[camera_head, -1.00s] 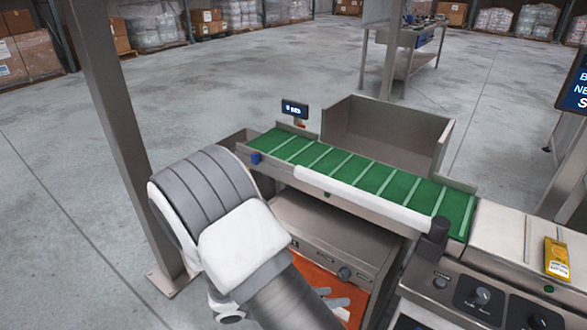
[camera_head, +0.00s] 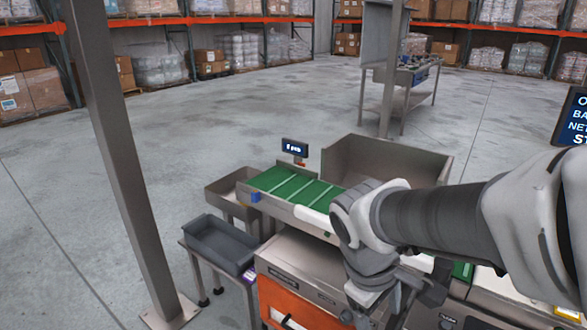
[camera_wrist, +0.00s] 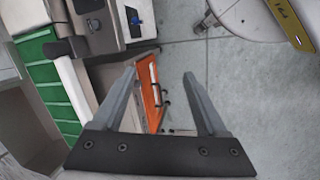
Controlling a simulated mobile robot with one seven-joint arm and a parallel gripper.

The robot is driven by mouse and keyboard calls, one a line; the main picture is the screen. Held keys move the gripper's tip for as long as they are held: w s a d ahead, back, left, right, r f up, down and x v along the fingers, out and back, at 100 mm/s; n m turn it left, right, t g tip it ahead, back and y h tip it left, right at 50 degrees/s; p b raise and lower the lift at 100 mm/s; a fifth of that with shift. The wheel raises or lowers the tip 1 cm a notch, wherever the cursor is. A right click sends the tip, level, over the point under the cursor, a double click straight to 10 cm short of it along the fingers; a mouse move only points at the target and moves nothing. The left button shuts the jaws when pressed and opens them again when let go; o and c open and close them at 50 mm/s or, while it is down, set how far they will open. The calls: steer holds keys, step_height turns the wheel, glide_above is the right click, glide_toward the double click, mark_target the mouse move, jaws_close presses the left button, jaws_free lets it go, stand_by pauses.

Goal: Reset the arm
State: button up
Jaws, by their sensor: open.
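My gripper (camera_wrist: 160,80) shows in the wrist view with its two grey fingers spread apart and nothing between them. It points down past the machine front, above the orange panel (camera_wrist: 150,92) and the floor. In the head view my arm comes in from the right and bends down in front of the green belt (camera_head: 290,184). The wrist hides the right part of the belt, and the fingertips are hard to make out there.
A grey bin (camera_head: 222,243) sits on a small stand left of the machine. A steel tray (camera_head: 385,165) is behind the belt, and a steel post (camera_head: 115,160) stands at left. A yellow packet (camera_head: 566,312) lies at lower right. Open floor is at left.

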steer(key=s+r+m+t+y+p, duration=0.1)
steer(key=r+m+p, duration=0.3)
steer(key=r, duration=0.6)
steer(key=s+r+m+t+y+p, duration=0.2)
steer(key=s+r+m+t+p, duration=0.1)
steer(key=r+p, duration=0.5)
step_height(320, 180, up, 3)
steer(key=shift+s+d+f+m+t+p, duration=0.15)
steer(key=shift+s+m+t+p, duration=0.15)
steer(key=shift+m+p, duration=0.15)
steer(key=c, duration=0.4)
steer(key=shift+d, duration=0.1)
